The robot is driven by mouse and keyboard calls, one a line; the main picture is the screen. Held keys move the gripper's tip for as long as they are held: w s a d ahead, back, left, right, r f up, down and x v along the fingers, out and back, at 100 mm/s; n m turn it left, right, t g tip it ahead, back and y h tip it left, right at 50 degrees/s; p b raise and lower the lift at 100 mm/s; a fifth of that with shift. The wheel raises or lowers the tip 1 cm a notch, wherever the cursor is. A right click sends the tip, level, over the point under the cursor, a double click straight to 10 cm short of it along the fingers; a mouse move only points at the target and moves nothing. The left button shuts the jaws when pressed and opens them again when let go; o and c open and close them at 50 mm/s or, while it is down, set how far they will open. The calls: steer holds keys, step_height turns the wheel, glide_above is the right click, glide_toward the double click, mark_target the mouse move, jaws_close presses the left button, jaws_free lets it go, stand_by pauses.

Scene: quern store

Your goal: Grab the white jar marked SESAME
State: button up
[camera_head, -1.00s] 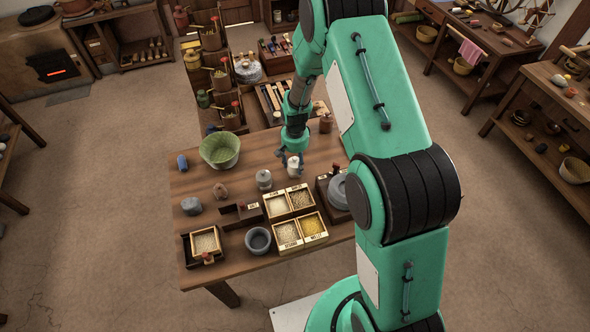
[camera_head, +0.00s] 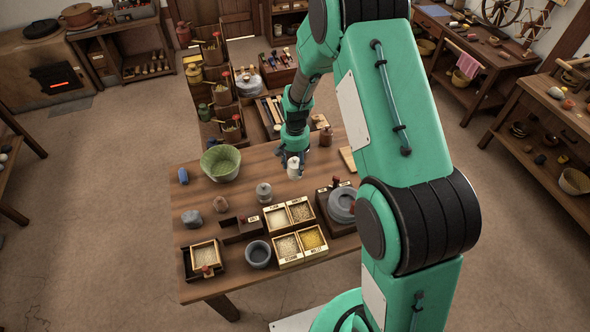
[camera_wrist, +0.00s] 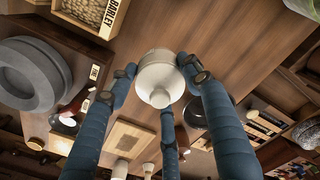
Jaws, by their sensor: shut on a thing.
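A small white jar (camera_head: 293,171) is in my gripper (camera_head: 293,156), over the middle of the work table (camera_head: 235,290). In the wrist view the jar (camera_wrist: 160,72) sits between the blue jointed fingers of my gripper (camera_wrist: 160,85), which are closed around it. It has a pale rounded body and a lid. No marking on it can be read, so I cannot confirm SESAME.
Labelled grain boxes (camera_head: 285,247), a dark bowl (camera_head: 258,254) and a stone quern (camera_head: 341,205) stand on the front part of the table. A green bowl (camera_head: 220,164) is to the left, a brown jar (camera_head: 326,137) to the right behind.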

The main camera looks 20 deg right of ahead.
steer(key=shift+r, duration=0.95)
